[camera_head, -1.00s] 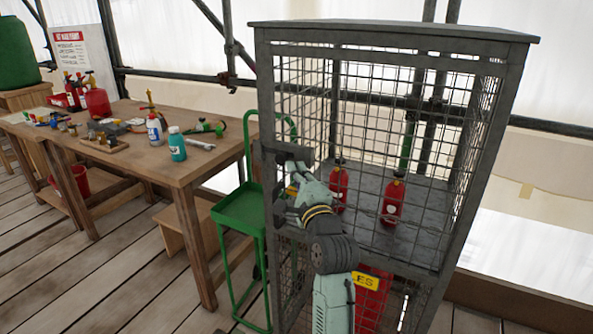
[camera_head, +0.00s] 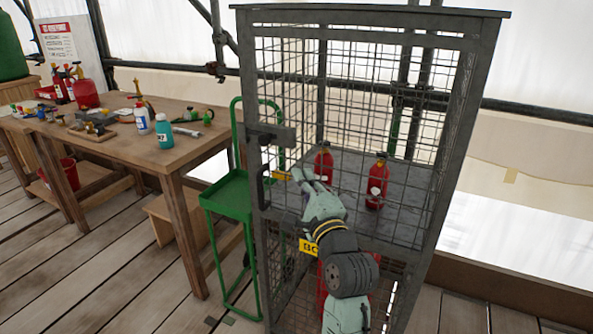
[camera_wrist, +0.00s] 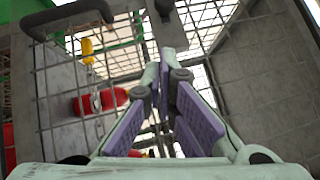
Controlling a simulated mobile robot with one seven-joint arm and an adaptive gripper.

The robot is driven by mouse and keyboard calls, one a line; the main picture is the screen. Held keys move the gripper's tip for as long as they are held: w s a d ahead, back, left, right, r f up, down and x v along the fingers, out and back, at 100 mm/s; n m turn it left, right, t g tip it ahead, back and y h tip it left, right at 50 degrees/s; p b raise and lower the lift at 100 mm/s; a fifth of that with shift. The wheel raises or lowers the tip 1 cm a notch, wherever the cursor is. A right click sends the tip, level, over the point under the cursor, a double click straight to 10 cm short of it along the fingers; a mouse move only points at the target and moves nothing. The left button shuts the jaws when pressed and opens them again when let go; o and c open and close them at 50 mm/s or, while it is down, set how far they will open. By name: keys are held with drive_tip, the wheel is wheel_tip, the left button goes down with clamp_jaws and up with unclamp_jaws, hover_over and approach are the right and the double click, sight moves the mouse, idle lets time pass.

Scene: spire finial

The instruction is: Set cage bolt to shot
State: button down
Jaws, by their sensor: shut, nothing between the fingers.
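The cage (camera_head: 372,22) is a tall grey steel mesh cabinet. At the left edge of its front is a dark bolt block (camera_head: 270,134), and below that a dark loop handle (camera_head: 263,187). I cannot tell whether the bolt is shot or drawn. My gripper (camera_head: 300,177) is shut and empty, in front of the mesh, below and right of the bolt and right of the handle. In the wrist view, my gripper (camera_wrist: 160,68) points toward the mesh, and the handle (camera_wrist: 66,17) shows at the upper left. A dark block at the top edge there may be the bolt.
Two red cylinders (camera_head: 376,184) (camera_head: 323,163) stand on the shelf inside the cage. A yellow label (camera_head: 309,247) is lower on the front. A green trolley (camera_head: 228,197) stands close left, beside a wooden workbench (camera_head: 172,152) holding bottles and tools.

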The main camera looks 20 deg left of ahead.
drive_tip(key=shift+v, duration=1.35)
